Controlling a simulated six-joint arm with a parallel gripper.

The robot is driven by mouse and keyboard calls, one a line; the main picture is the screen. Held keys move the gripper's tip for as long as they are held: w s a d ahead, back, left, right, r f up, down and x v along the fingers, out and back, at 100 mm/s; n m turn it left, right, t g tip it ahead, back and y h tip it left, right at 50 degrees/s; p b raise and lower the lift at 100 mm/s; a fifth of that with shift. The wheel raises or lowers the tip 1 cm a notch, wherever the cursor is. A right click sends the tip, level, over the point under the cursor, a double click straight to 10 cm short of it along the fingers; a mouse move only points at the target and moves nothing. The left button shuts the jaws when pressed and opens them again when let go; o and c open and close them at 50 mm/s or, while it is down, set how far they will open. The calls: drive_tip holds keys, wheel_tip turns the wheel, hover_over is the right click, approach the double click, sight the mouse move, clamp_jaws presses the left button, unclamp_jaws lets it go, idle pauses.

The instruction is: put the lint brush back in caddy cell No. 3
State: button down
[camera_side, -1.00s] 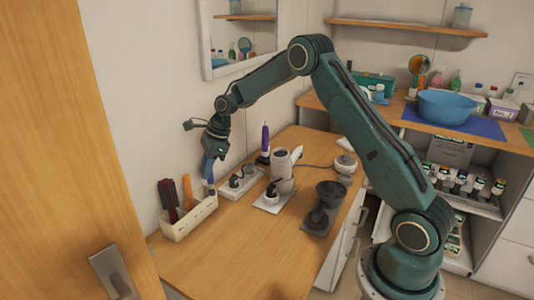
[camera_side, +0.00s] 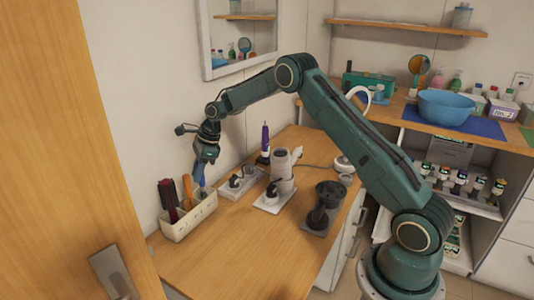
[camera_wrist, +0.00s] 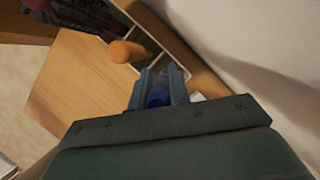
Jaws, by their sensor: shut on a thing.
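The lint brush, with a blue handle (camera_side: 199,174), hangs below my gripper (camera_side: 204,158) over the right end of the white caddy (camera_side: 189,227). In the wrist view my gripper's fingers (camera_wrist: 158,88) are shut on the blue handle (camera_wrist: 158,92). The brush's lower end is at the caddy's right end; I cannot tell whether it is inside a cell. A dark red brush (camera_side: 168,196) and an orange-handled brush (camera_side: 187,188) stand in the caddy to the left. The orange handle (camera_wrist: 125,50) also shows in the wrist view. No cell numbers are readable.
A white holder with dark sockets (camera_side: 240,184) stands right of the caddy. Beyond it are a purple bottle-like tool (camera_side: 265,140), a white dryer-like device on a stand (camera_side: 282,170) and a dark stand (camera_side: 325,205). The wall is close behind; the front tabletop is clear.

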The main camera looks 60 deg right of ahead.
wheel_tip(320, 180, down, 3)
drive_tip(key=shift+f, duration=0.15)
drive_tip(key=shift+w+f, duration=0.2)
drive_tip(key=shift+f, duration=0.35)
drive_tip(key=shift+f, duration=0.15)
drive_tip(key=c, duration=1.3)
unclamp_jaws()
wheel_tip(320, 180, up, 11)
hover_over(201, 189)
drive_tip(key=s+d, duration=0.2)
drive_tip(key=d, duration=0.2)
drive_tip(key=shift+w+r, duration=0.15)
drive_tip(key=shift+r, duration=0.05)
